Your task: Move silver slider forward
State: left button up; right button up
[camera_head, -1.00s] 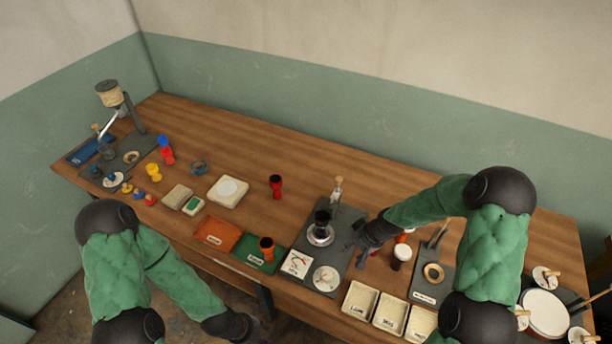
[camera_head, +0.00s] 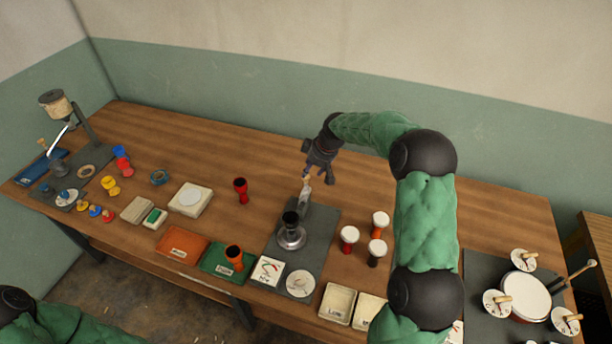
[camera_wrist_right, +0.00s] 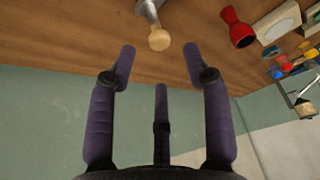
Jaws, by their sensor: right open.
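The silver slider (camera_head: 304,196) has a wooden knob and stands at the back of a dark grey plate (camera_head: 322,225). A dark goblet drum on a round silver base (camera_head: 291,234) is in front of it. My right gripper (camera_head: 314,172) is open and empty, beside and behind the slider's knob. In the right wrist view, the slider's silver end (camera_wrist_right: 147,8) and round wooden knob (camera_wrist_right: 159,40) show just beyond the open fingers (camera_wrist_right: 158,62). I cannot tell whether a finger touches the knob. My left gripper is out of view.
Several goblet drums stand right of the plate, including a red one (camera_head: 349,238). A dial card (camera_head: 267,270) and a round white disc (camera_head: 300,283) lie on the plate's front. The table behind the slider is clear.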

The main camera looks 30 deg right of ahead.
aim_at(308, 177)
jog(key=x, duration=0.5)
grip_shut()
